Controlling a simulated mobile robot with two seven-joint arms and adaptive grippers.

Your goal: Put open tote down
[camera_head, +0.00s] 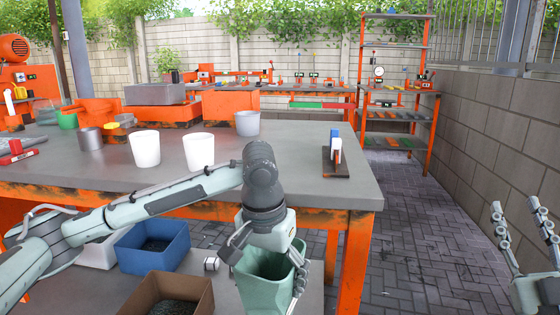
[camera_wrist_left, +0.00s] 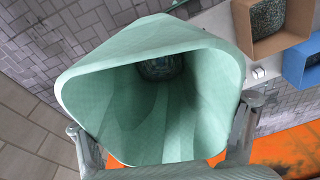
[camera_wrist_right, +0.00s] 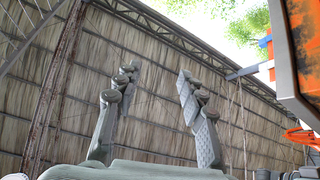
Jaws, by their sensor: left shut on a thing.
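The open tote (camera_head: 265,285) is a pale green, tapered bin. My left gripper (camera_head: 267,262) is shut on it, with fingers at both sides of its upper part, and holds it in front of the workbench's right end. The left wrist view looks into the tote (camera_wrist_left: 150,110), with a finger on either side and a small dark patch at its bottom.
The workbench (camera_head: 290,180) carries white cups (camera_head: 199,152) and a small dark stand (camera_head: 335,166). Below it, a low shelf (camera_head: 228,298) holds a blue box (camera_head: 153,250) and a brown box (camera_head: 165,299) left of the tote. The paved floor (camera_head: 420,240) at right is clear.

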